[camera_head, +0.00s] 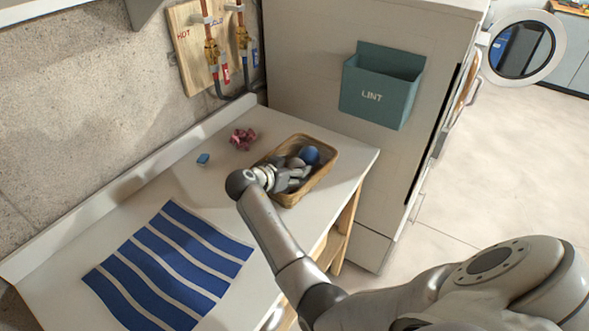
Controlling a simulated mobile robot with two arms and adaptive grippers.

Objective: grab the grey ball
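A wicker basket (321,177) stands on the white counter near its right end. My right gripper (297,175) reaches into the basket from its left side. A blue round object (310,155) sits in the basket's far right part, just beyond the fingers. A grey rounded shape shows at the fingers, but I cannot tell whether it is the grey ball or part of the gripper. The fingers and the basket wall hide much of the basket's contents. Whether the gripper is open or shut cannot be made out. My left gripper is not in view.
A crumpled reddish thing (243,139) and a small blue block (203,159) lie on the white counter (150,200) left of the basket. A blue-striped cloth (170,265) covers the near part. A teal LINT bin (381,88) hangs on the white appliance (310,40) behind the basket.

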